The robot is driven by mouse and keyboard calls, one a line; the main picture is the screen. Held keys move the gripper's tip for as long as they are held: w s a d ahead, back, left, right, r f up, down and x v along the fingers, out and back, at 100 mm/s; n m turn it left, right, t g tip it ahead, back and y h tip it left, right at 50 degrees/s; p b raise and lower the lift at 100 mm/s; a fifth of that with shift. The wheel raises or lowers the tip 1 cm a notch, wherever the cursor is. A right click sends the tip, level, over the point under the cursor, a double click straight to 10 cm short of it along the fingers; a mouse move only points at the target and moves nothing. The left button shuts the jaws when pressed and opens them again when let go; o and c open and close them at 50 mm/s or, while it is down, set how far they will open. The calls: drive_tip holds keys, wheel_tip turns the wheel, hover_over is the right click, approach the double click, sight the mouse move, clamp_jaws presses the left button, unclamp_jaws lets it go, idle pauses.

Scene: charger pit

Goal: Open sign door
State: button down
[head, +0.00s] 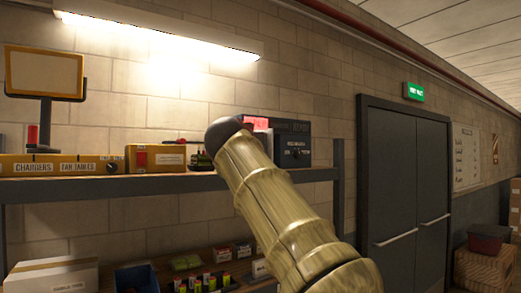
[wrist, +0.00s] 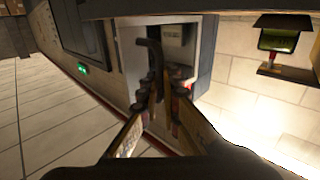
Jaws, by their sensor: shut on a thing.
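The grey double door (head: 403,185) stands shut at the right of the head view. It has long bar handles, and a green sign (head: 414,91) hangs above its top right. The sign also shows small in the wrist view (wrist: 82,68). My gripper (wrist: 163,98) is in the wrist view, its fingers close around a dark bent bar (wrist: 151,55). The bar stands before a pale box-like opening (wrist: 127,45); what it belongs to is unclear. In the head view my arm hides part of a dark box (head: 292,143) with a red-lit panel, and the gripper's fingertips are hidden.
A shelf (head: 70,188) carries yellow boxes (head: 155,158) and a yellow-framed board (head: 44,73). Below are a white carton (head: 50,277), a blue bin (head: 136,279) and small coloured items. Boxes (head: 484,268) stand right of the door.

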drive_tip(key=a+m+g+h+p, duration=0.4)
drive_tip(key=a+m+h+p, duration=0.2)
drive_tip(key=p, duration=0.7)
drive_tip(key=shift+a+f+g+h, duration=0.45)
drive_tip(key=shift+a+h, duration=0.25)
drive_tip(key=shift+h, duration=0.5)
drive_tip(key=shift+a, duration=0.1)
drive_tip(key=c, duration=2.3)
unclamp_jaws()
drive_tip(key=shift+s+a+r, duration=0.1)
drive_tip(key=shift+s+a, duration=0.1)
drive_tip(key=shift+a, duration=0.1)
drive_tip(key=o, duration=0.3)
drive_tip(key=shift+r, duration=0.1)
drive_tip(key=shift+d+r, duration=0.1)
drive_tip(key=shift+d, duration=0.05)
